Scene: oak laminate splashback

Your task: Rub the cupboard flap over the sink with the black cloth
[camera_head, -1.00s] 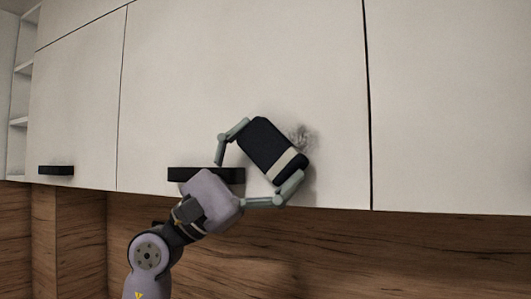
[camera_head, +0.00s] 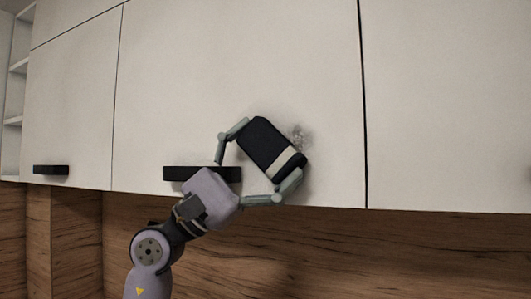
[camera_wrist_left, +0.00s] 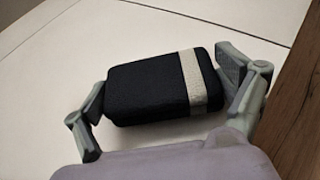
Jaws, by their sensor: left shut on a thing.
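My left gripper (camera_head: 258,168) is shut on the black cloth (camera_head: 266,143), a thick dark block with one pale band near its lower right end. The cloth is tilted and lies against or very close to the white cupboard flap (camera_head: 200,80); I cannot tell firm contact. A faint grey smudge (camera_head: 300,137) shows on the flap just right of the cloth. In the left wrist view the cloth (camera_wrist_left: 150,88) sits between the two fingers, with the white flap (camera_wrist_left: 130,25) behind it. No sink is in view. My right gripper is not in view.
A black handle (camera_head: 182,174) sits on the flap's lower edge, partly behind my gripper. Another handle (camera_head: 51,170) is on the left door. Open shelves (camera_head: 16,90) stand at far left. The wooden splashback (camera_head: 400,250) runs below the cupboards.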

